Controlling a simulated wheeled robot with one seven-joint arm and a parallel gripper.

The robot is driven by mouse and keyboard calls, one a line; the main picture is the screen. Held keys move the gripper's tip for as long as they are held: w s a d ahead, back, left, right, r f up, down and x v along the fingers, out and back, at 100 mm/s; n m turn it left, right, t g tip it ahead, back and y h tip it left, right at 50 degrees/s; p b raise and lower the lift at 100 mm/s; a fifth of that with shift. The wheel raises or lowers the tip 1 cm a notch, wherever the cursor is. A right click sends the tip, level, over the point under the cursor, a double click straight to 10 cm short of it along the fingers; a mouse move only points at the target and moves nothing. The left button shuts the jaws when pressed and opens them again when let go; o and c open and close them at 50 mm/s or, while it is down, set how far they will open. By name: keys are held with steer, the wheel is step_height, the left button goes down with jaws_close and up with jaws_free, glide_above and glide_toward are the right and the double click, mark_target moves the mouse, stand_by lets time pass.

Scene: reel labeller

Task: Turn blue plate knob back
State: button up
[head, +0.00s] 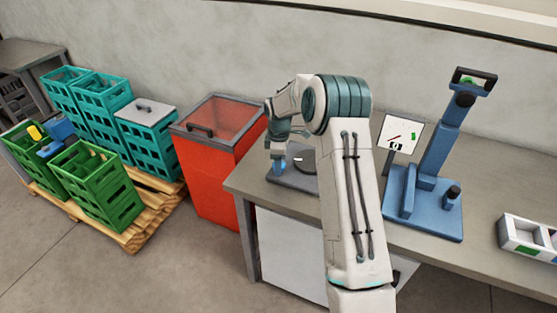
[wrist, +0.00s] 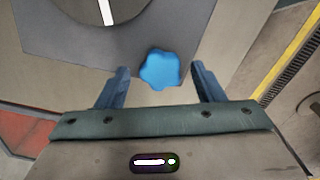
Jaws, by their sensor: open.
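The blue knob (wrist: 160,70) is a lobed blue cap at the edge of a dark grey plate (wrist: 60,48). In the wrist view it lies between and just beyond the tips of my gripper (wrist: 160,76), which is open and empty. The fingers stand apart from the knob on both sides. In the head view the knob (head: 281,166) shows as a small blue spot below my gripper (head: 279,157), at the table's left end. A dark disc (head: 305,160) with a white mark sits on the plate, partly hidden by my arm.
A blue stand (head: 428,190) and a small sign (head: 400,135) stand on the table (head: 492,215) to the right. A white divided box (head: 528,238) is at the far right. A red bin (head: 205,170) stands left of the table, with crates (head: 95,195) on a pallet beyond.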

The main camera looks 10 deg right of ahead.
steer(key=shift+f, duration=0.1)
steer(key=shift+c, duration=0.3)
steer(key=c, duration=0.9)
